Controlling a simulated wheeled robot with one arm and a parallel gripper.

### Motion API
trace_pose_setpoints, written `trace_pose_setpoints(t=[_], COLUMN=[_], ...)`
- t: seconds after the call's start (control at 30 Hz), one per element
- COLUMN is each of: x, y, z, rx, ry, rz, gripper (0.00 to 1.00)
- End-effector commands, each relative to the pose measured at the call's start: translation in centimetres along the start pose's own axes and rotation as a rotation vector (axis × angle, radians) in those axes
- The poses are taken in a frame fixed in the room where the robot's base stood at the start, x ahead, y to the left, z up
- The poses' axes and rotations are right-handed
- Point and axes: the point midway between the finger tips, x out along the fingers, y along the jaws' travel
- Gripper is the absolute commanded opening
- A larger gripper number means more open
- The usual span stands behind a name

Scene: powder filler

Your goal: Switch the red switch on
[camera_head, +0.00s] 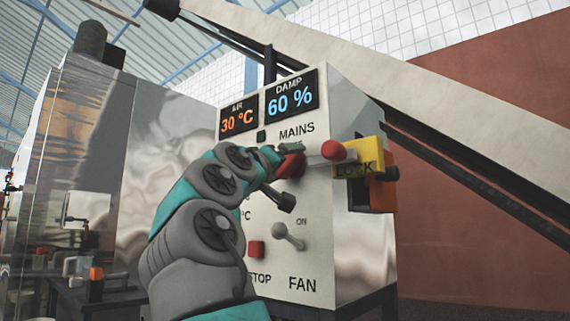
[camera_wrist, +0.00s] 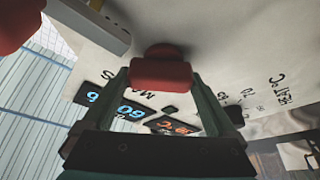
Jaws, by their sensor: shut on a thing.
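The red switch (camera_head: 291,167) is on the white panel face under the word MAINS. In the wrist view the red switch (camera_wrist: 160,75) sits between the two green fingers of my gripper (camera_wrist: 158,88), which are closed on its sides. In the head view my gripper (camera_head: 284,156) is at the switch, and my arm comes up from the lower left, partly covering the panel. The switch's base and any on or off marks by it are hidden or too unclear to read.
A pale bar with a red knob (camera_head: 333,150) lies right of the switch, by a yellow lock block (camera_head: 358,157) and an orange box (camera_head: 380,190). Below are a grey FAN lever (camera_head: 289,237) and a red stop button (camera_head: 256,249). Displays (camera_head: 290,92) read 30 °C and 60 %.

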Motion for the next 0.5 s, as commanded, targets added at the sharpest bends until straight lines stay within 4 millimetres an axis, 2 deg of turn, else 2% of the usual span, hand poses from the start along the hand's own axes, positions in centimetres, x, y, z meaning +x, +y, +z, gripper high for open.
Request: trace_pose_setpoints(t=[0.5], x=[0.05], y=[0.17], z=[-0.03], rx=[0.08], ry=[-0.002], rz=[0.041], gripper=[0.37])
